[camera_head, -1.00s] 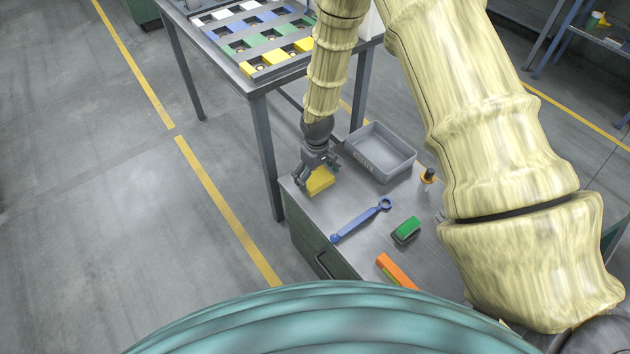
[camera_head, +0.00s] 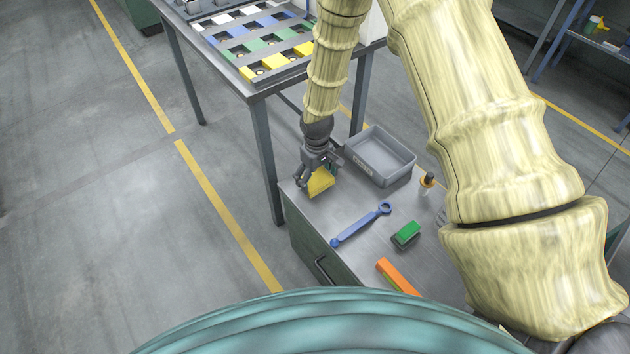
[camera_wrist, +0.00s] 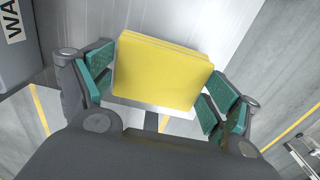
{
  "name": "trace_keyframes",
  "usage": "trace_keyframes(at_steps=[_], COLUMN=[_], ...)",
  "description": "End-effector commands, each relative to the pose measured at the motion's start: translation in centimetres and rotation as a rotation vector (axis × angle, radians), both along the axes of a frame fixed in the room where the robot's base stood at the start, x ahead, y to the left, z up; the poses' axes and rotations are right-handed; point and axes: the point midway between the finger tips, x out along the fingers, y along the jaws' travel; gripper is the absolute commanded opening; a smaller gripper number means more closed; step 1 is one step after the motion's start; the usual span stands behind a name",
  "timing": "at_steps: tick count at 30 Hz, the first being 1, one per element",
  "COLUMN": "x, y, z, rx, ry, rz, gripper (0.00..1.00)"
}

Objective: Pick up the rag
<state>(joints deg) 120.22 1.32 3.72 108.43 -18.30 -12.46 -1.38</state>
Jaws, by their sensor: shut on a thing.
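The rag is a folded yellow cloth (camera_head: 321,182), seen at the far left end of the metal worktop (camera_head: 360,250). In the wrist view the rag (camera_wrist: 163,70) fills the space between the green finger pads. My gripper (camera_head: 318,172) is shut on the rag from above. In the wrist view my gripper (camera_wrist: 155,88) has a pad at each side edge of it. The rag looks tilted in the head view; its exact height above the worktop is hard to tell.
A grey bin (camera_head: 380,155) stands just right of my gripper. A table with coloured blocks (camera_head: 258,90) stands behind.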

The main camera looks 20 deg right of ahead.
Motion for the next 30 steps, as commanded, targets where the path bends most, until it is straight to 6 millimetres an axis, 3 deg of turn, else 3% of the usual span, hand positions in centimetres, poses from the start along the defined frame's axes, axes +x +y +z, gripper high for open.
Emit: trace_keyframes(at_steps=[4, 18, 24, 30], x=[0.0, -11.1, -14.0, -15.4], y=[0.0, 2.2, 2.9, 3.2], z=[2.3, 3.0, 3.2, 3.4], rx=[0.001, -0.002, 0.0, -0.001], ry=[-0.002, 0.002, 0.001, -0.001], rz=[0.0, 0.001, 0.0, 0.0], gripper=[0.65, 0.65, 0.65, 0.65])
